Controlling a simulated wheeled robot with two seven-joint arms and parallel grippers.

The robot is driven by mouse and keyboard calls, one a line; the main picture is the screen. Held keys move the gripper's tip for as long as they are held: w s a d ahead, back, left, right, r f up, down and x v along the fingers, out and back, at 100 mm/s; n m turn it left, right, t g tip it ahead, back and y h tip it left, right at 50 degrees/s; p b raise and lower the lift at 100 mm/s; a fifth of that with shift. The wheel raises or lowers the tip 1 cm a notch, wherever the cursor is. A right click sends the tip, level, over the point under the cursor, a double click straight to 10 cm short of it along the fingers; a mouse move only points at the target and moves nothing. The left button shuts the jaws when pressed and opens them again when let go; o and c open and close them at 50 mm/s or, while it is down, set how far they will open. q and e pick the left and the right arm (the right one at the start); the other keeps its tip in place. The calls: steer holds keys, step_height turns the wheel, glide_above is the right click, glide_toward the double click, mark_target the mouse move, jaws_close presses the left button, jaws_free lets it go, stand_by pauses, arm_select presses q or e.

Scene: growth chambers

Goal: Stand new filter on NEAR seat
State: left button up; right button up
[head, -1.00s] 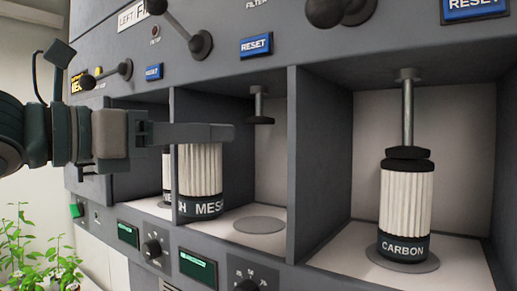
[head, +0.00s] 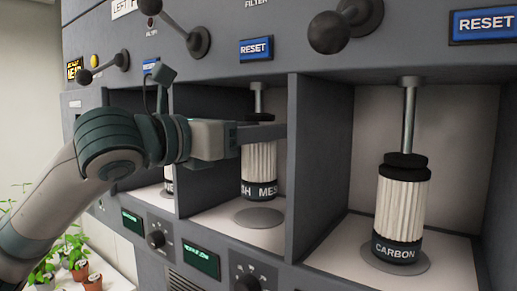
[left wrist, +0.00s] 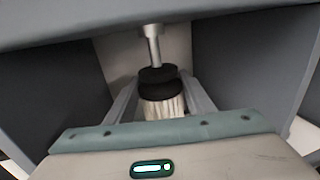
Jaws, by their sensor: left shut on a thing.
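The new filter, white and pleated with a dark band lettered MESH (head: 260,165), is in the middle bay. My left gripper (head: 268,134) reaches in from the left and is shut on its upper part. The filter is upright, its base appearing a little above the round grey seat disc (head: 259,219). A plunger (head: 258,98) hangs just over it. In the left wrist view, the filter (left wrist: 163,108) sits between my left gripper's fingers (left wrist: 160,98), under the plunger (left wrist: 153,45). My right gripper is not in view.
A CARBON filter (head: 402,212) stands on a disc in the right bay under a lowered plunger. Another filter (head: 168,180) partly shows in the left bay. Grey dividers (head: 318,155) flank the middle bay. Black-knobbed levers (head: 331,32) project above. Potted plants (head: 75,262) stand lower left.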

mark_target(245, 152)
arm_select(q)
step_height(245, 152, down, 3)
steer(key=shift+r+p, duration=0.15)
steer(key=shift+p, duration=0.95)
steer(key=shift+f, duration=0.35)
steer(key=shift+f, duration=0.1)
steer(key=o, duration=1.6)
steer(key=shift+f, duration=0.1)
steer(key=shift+o, duration=0.2)
steer(key=shift+r, duration=0.2)
